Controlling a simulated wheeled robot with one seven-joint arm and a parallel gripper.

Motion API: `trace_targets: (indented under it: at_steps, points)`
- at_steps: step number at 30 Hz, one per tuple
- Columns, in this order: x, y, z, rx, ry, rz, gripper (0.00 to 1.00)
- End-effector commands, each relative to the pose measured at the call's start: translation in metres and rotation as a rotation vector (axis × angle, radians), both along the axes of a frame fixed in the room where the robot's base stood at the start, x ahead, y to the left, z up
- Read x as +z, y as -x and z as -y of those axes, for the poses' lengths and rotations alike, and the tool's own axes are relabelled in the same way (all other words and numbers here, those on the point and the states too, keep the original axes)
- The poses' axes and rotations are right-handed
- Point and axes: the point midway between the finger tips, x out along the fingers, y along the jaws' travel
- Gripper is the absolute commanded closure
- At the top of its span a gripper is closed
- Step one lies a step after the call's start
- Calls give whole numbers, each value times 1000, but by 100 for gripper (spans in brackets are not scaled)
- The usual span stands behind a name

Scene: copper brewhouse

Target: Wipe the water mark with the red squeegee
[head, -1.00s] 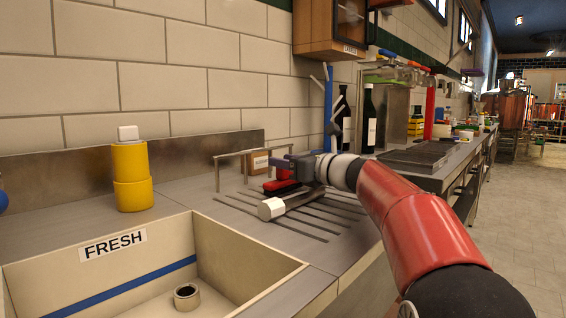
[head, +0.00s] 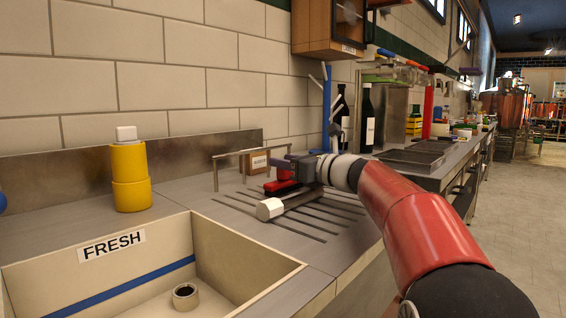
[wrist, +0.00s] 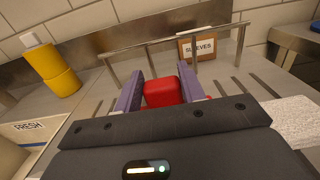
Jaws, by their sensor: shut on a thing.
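The red squeegee (head: 284,184) is at the grooved drainboard beside the sink, partly hidden by my gripper. My gripper (head: 284,167) is shut on its red upper part. In the wrist view, the red block (wrist: 161,92) of the squeegee sits between the two purple fingers of my gripper (wrist: 160,90), with a little red showing past the right finger. The squeegee's lower edge is hidden, so I cannot tell whether it touches the surface. I cannot make out a water mark in either view.
A white-ended bar (head: 270,209) shows just in front of the squeegee. A metal rail (head: 240,155) and a sleeves box (head: 257,163) stand behind. The sink (head: 110,275) is at lower left, with stacked yellow cylinders (head: 130,180) behind it. A blue rack and bottles (head: 367,118) stand farther back.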

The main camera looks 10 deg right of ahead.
Motion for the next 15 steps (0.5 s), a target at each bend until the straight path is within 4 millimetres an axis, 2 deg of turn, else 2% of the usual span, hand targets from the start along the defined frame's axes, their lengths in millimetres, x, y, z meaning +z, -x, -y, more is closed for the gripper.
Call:
trace_targets:
  at_steps: [5, 15]
  points:
    - [-1, 2, 3, -1, -1, -4, 85]
    - [3, -15, -10, 0, -1, -2, 85]
